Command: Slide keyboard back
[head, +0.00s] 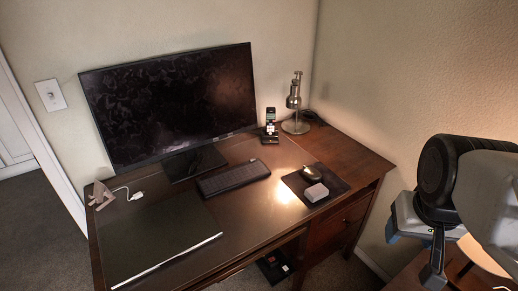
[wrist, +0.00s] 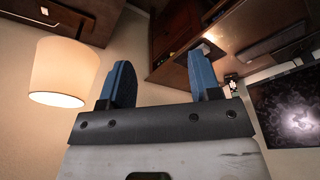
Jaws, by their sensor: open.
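The black keyboard (head: 233,178) lies on the desk (head: 165,205) in front of the monitor (head: 170,105), slightly angled, with a small gap to the monitor stand (head: 194,161). In the tilted wrist view, a long dark slab near the upper right looks like the keyboard. My gripper (wrist: 160,82) shows two blue fingers spread wide with nothing between them. In the head view my arm is at the far right, well away from the keyboard and off the desk.
A closed dark laptop (head: 160,240) lies left of the keyboard. A phone on a dock (head: 270,125) and metal lamp (head: 295,103) stand behind. A lit lampshade (wrist: 64,72) is near my gripper.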

